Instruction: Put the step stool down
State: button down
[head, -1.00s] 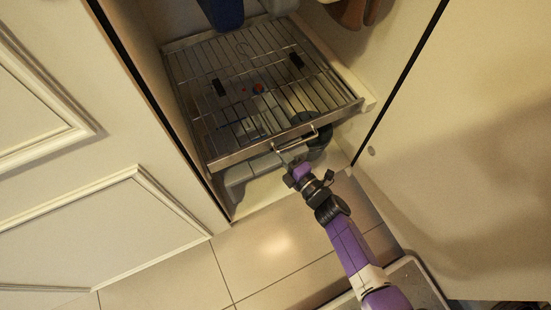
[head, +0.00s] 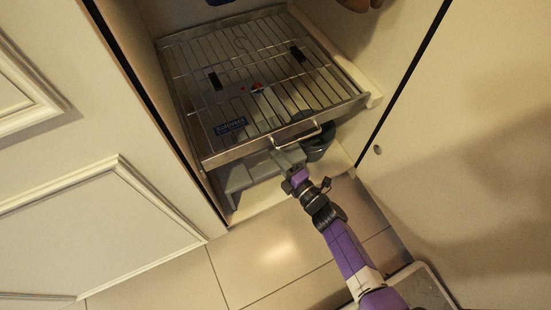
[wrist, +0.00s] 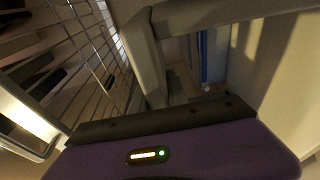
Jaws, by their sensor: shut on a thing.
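The step stool appears as a light grey, angular piece (head: 247,178) low in the cubby, under the front of the wire rack. The rack hides much of it. My gripper (head: 287,168) is at the cubby's front, below the rack handle, shut on a grey part of the stool. In the wrist view, grey bars of the stool (wrist: 146,62) rise just beyond my gripper's dark front edge. The fingertips do not show clearly there. I cannot tell whether the stool touches the cubby floor.
The wire pull-out rack (head: 205,160) with a metal handle (head: 298,138) sits just above my gripper. A dark rounded object (head: 318,148) lies under its right front. Doors stand left (head: 110,215) and right (head: 460,130). Tiled floor (head: 265,245) in front is clear.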

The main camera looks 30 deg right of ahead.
jog(key=shift+r, duration=0.2)
jog(key=shift+f, duration=0.15)
jog(key=c, duration=1.7)
grip_release()
jog(key=shift+f, duration=0.2)
jog(key=o, duration=0.4)
jog(key=shift+r, duration=0.1)
